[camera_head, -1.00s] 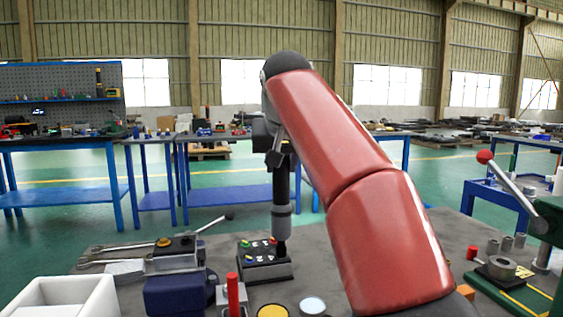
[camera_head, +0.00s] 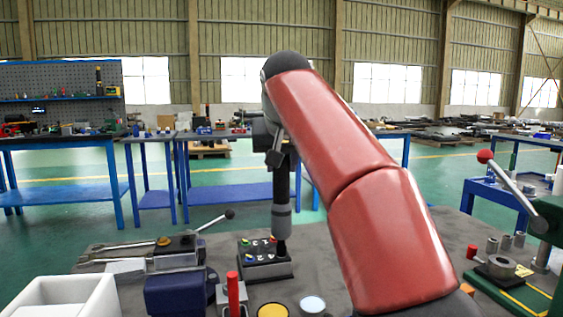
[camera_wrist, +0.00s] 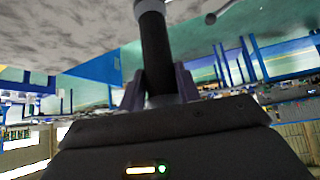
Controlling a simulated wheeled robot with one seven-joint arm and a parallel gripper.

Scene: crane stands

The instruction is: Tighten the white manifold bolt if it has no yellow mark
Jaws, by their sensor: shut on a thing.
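The manifold (camera_head: 264,270) is a dark block on the grey bench, with several small coloured bolts on top. Green, red and blue heads show. The white bolt and any yellow mark on it are too small to tell apart. My gripper (camera_head: 281,152) is above the block, shut on an upright driver tool (camera_head: 281,222) with a black handle and a grey collar. The tool's lower end is at the right part of the block's top; I cannot tell which bolt it touches. In the wrist view the fingers (camera_wrist: 158,88) clasp the black handle (camera_wrist: 157,55).
A white bin (camera_head: 62,298), a vise (camera_head: 150,252) with a lever and a dark blue box (camera_head: 178,294) stand left. A red upright part (camera_head: 234,294) and a yellow disc (camera_head: 272,311) are in front. A green press (camera_head: 520,285) stands right.

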